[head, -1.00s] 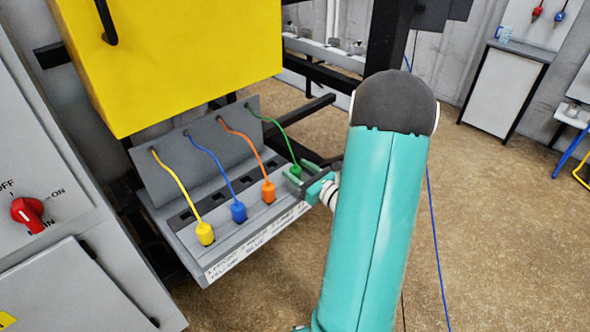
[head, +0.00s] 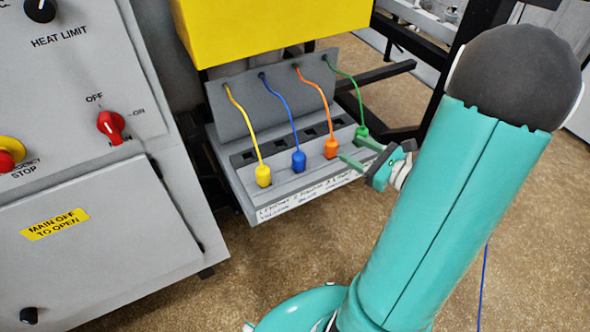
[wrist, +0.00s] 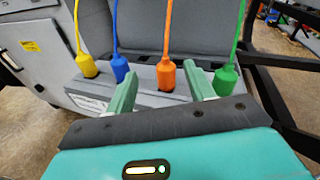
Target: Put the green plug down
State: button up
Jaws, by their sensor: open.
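The green plug (head: 362,131) stands upright on the grey ledge (head: 290,186) at its right end, its green cord running up to the sloped panel behind. My gripper (head: 355,151) is open and empty at the ledge's front right. In the wrist view the green plug (wrist: 227,79) is just outside my right finger, not between the fingers. The orange plug (wrist: 166,75) shows ahead, between the open fingertips (wrist: 162,88). I cannot tell whether a finger touches either plug.
The blue plug (head: 298,160) and yellow plug (head: 263,175) stand farther left on the ledge, with dark sockets behind the row. A yellow box (head: 270,25) overhangs it. A grey control cabinet (head: 100,230) stands at left. Open floor lies in front.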

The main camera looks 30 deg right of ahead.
jog(key=s+a+r+n+g+y, duration=0.2)
jog(key=a+n+g, duration=0.4)
jog(key=a+n, duration=0.3)
jog(key=s+a+r+n+g+y, duration=0.1)
jog(key=s+a+r+n+g, duration=0.15)
jog(key=a+n+g, duration=0.7)
jog(key=s+a+r+n+t+h, duration=0.3)
jog(key=r+n+h, duration=0.5)
jog(key=n, duration=0.3)
jog(key=shift+s+a+n+t+h, duration=0.3)
jog(key=shift+a+n+t+h, duration=0.1)
jog(key=shift+a+t, duration=0.6)
jog(key=shift+d, duration=0.1)
jog(key=shift+c, duration=1.4)
